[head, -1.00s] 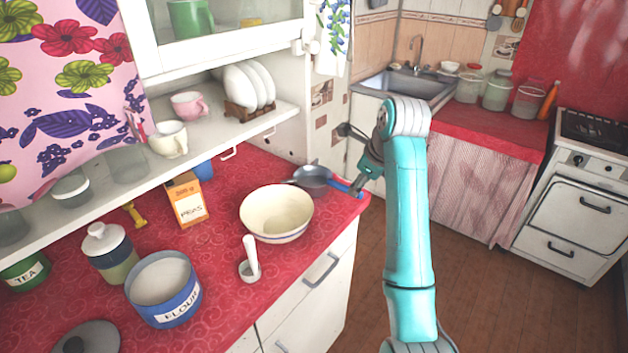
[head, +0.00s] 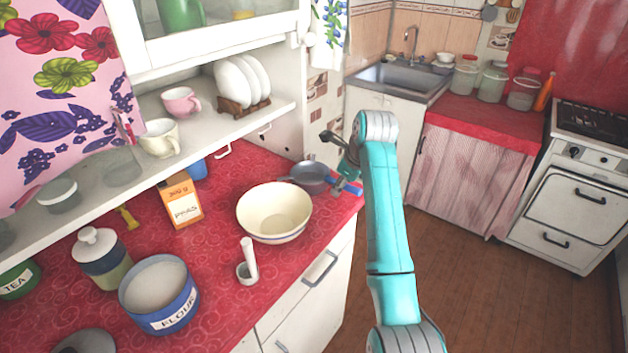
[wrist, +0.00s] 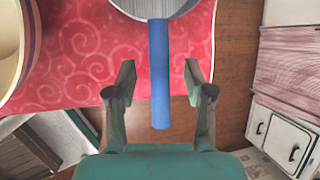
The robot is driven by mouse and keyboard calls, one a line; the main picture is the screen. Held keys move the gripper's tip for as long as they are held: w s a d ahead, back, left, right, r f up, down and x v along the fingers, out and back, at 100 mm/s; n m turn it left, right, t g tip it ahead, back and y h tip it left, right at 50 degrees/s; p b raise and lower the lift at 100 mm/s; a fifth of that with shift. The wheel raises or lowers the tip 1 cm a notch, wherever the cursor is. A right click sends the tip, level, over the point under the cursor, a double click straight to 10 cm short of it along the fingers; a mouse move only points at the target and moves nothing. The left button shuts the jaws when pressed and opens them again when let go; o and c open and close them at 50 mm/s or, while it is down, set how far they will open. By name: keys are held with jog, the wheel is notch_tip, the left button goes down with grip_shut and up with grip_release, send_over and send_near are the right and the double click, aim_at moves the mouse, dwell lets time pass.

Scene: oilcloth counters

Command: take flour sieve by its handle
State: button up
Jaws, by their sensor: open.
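The flour sieve (head: 311,178) is a grey pan shape at the far right end of the red counter, behind the cream bowl. Its blue handle (head: 352,188) points right over the counter's edge and is partly covered by my gripper (head: 345,178). In the wrist view, the blue handle (wrist: 160,60) runs straight down between the two fingers of my gripper (wrist: 160,82), with a gap on each side. The fingers are open and hold nothing. Part of the sieve's bowl (wrist: 168,9) shows at the top of the wrist view; the rest is cut off.
The cream bowl (head: 274,212) stands close to the sieve's left; its rim shows at the wrist view's left (wrist: 10,45). The floor (head: 430,270) right of the counter is clear.

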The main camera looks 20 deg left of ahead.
jog(key=shift+w+a+f, duration=0.15)
jog(key=shift+w+f, duration=0.05)
jog(key=shift+f, duration=0.4)
jog(key=shift+f, duration=0.2)
dwell(0.4)
grip_shut()
